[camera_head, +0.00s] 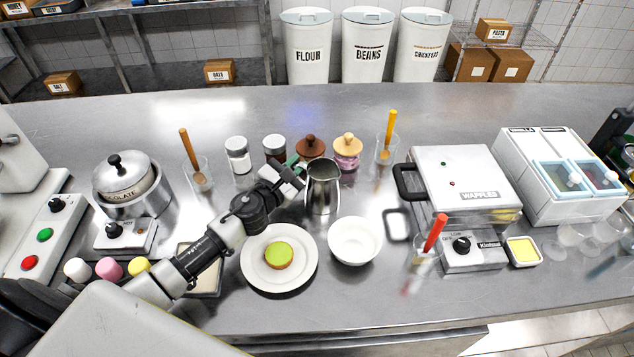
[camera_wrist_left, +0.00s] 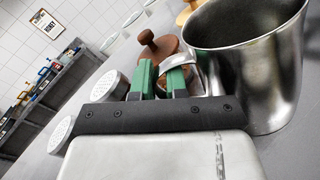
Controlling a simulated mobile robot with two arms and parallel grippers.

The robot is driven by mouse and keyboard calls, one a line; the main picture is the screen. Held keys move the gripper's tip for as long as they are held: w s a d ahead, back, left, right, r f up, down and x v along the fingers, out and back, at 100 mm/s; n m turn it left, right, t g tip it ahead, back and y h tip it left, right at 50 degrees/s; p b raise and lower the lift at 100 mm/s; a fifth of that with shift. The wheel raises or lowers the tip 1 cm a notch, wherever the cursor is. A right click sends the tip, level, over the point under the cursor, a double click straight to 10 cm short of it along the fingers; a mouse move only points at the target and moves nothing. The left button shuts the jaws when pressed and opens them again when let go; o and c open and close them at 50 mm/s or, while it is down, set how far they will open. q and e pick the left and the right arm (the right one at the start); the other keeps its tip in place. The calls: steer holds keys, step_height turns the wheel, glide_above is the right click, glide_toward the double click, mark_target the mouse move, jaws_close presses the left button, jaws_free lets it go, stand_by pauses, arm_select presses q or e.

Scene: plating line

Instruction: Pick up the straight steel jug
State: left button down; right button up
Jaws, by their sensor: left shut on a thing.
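The straight steel jug (camera_head: 322,188) stands upright at the middle of the steel counter, its open top showing. It also fills the right side of the left wrist view (camera_wrist_left: 262,70). My left gripper (camera_head: 299,164) reaches in from the left to the jug's upper left side. In the left wrist view its green fingers (camera_wrist_left: 160,80) are shut on the jug's handle (camera_wrist_left: 190,68), with the body of the jug just right of them. I cannot tell whether the jug's base is clear of the counter. My right gripper is not in view.
A white plate (camera_head: 257,279) with a green-topped round and a white bowl (camera_head: 355,241) stand in front of the jug. Lidded jars, one brown-lidded (camera_head: 310,147) and one with a cream lid (camera_head: 347,152), stand close behind. A waffle iron (camera_head: 462,185) is to the right.

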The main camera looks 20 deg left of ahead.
arm_select(q)
steer(key=shift+r, duration=0.1)
steer(key=shift+r+p, duration=0.6)
steer(key=shift+r, duration=0.6)
step_height(320, 180, up, 2)
steer(key=shift+p, duration=0.4)
steer(key=s+d+r+p, duration=0.1)
steer(key=d+r, duration=0.5)
steer(key=d, duration=0.5)
steer(key=shift+d+r, duration=0.2)
steer(key=shift+d, duration=0.05)
